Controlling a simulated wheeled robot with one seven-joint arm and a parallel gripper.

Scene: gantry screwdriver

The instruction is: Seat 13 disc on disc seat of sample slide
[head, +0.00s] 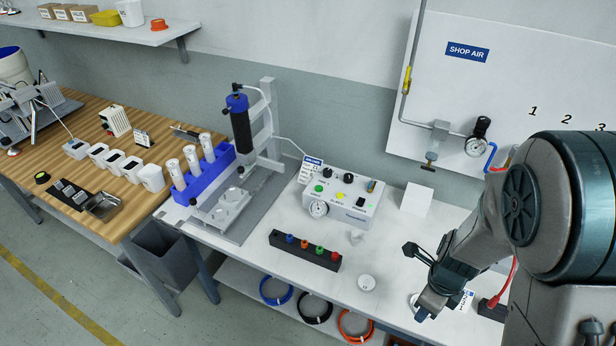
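A small round white disc (367,283) lies flat on the white bench, left of my gripper; its marking is too small to read. The gantry screwdriver (239,122) stands upright at the back of the bench. Below it is a grey slide plate (228,212) with round light seats (233,195), which look empty. My gripper (424,300) is low over the right part of the bench, apart from the slide. I cannot tell whether its fingers are open or hold anything. Another pale round thing shows partly behind it.
A white control box (340,196) stands behind the disc. A black block (305,251) with coloured tips lies between the slide and the disc. A blue rack (203,172) with white tubes stands left of the slide. The bench's front edge is close to the disc.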

